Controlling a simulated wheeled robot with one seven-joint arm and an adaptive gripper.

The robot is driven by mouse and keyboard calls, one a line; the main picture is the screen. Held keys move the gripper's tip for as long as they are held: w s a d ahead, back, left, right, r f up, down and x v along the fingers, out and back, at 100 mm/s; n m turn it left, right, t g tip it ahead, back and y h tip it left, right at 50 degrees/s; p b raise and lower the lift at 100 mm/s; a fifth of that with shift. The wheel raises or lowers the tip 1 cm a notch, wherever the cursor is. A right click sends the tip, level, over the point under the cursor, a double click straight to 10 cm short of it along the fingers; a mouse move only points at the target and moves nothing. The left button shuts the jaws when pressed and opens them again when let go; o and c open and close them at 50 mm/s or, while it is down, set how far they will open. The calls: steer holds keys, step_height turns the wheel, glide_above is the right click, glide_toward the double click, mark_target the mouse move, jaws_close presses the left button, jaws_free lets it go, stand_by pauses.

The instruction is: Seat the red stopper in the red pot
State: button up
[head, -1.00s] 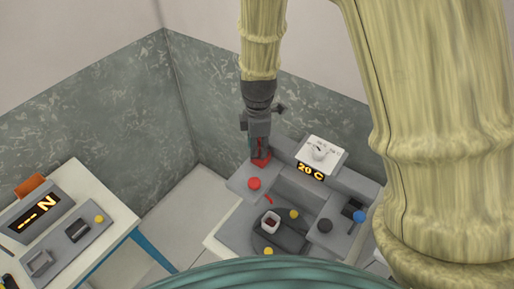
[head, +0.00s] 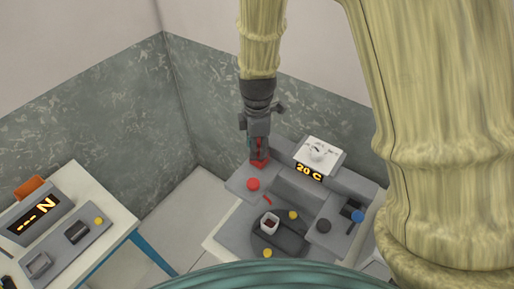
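My gripper (head: 259,152) points down over the back left corner of the grey bench unit. A red piece (head: 261,162) shows right at its fingertips, with more red between the fingers. Whether the fingers grip it is too small to tell. A round red knob-like piece (head: 253,184) sits on the grey block just in front of the gripper, apart from it. A small white-rimmed container with a dark red inside (head: 270,224) stands on the dark round plate. I cannot tell for sure which red item is the stopper and which the pot.
A white dial box (head: 319,152) and a "20 C" display (head: 309,172) stand right of the gripper. A black knob (head: 323,226), a blue knob (head: 358,216) and yellow knobs (head: 293,215) are nearby. A white table (head: 112,214) with a display unit stands at left.

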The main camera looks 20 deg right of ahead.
steer(key=shift+s+r+b, duration=0.15)
steer(key=shift+r+b, duration=1.35)
steer(key=shift+r, duration=4.15)
